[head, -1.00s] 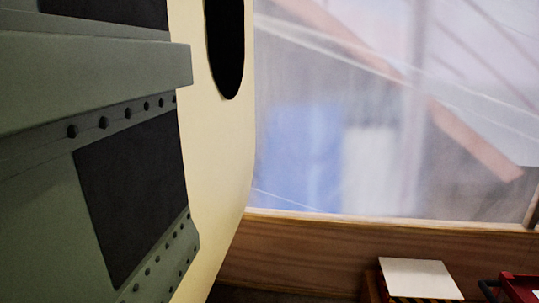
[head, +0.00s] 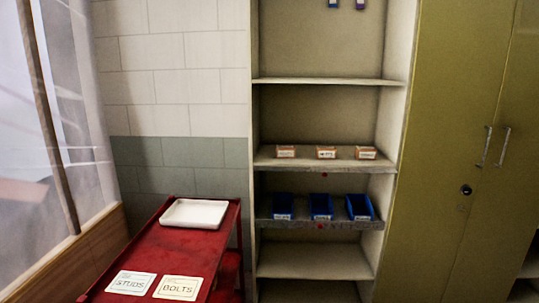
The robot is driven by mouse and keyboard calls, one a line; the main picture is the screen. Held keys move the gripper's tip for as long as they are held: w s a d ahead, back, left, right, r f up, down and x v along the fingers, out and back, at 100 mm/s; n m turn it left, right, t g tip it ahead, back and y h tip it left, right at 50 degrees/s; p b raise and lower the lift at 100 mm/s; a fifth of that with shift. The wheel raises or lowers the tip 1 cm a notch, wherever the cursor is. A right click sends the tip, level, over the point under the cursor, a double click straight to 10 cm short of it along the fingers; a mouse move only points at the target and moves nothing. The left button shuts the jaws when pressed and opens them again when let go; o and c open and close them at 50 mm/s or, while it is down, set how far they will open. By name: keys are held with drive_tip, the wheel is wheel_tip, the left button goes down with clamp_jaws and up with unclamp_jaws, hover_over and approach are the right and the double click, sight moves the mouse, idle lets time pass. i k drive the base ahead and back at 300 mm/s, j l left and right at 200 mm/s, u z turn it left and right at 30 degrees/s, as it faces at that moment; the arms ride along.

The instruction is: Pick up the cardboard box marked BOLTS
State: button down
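Three small orange-brown cardboard boxes with white labels stand in a row on a middle shelf in the head view: a left box (head: 285,152), a middle box (head: 326,153) and a right box (head: 365,153). Their labels are too small to read, so I cannot tell which is marked BOLTS. A flat card reading BOLTS (head: 178,288) lies at the near end of the red cart top, right of a card reading STUDS (head: 131,283). My gripper is not in view.
The red cart (head: 190,245) stands left of the open shelf unit (head: 318,82) and carries a white tray (head: 195,213). Blue bins (head: 321,207) sit one shelf below the boxes. A closed olive cabinet (head: 450,130) adjoins on the right. A translucent sheet wall (head: 70,100) is at left.

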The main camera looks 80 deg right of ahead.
sight(283, 152)
drive_tip(key=z, duration=2.75)
